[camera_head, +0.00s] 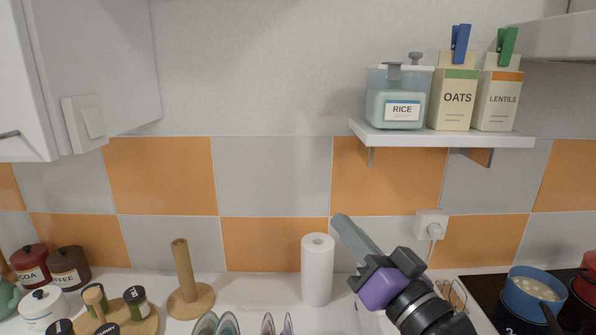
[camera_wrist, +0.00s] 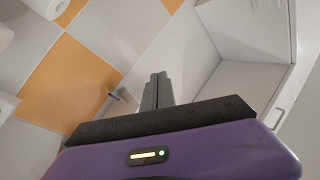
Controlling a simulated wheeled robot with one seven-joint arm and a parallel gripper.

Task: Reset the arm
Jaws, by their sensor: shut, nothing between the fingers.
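My gripper (camera_head: 342,221) is at the lower right of the head view, raised over the counter. Its grey fingers point up and to the left, and its body is purple and black. In the wrist view the fingers of my gripper (camera_wrist: 158,78) are together with nothing between them. A white paper roll (camera_head: 317,270) stands just left of the gripper in the head view.
A white shelf (camera_head: 440,139) holds a rice container (camera_head: 402,97), an oats carton (camera_head: 455,99) and a lentils carton (camera_head: 499,101). A blue pot (camera_head: 535,292) sits on the stove at right. A wooden holder (camera_head: 187,280) and several jars stand at left.

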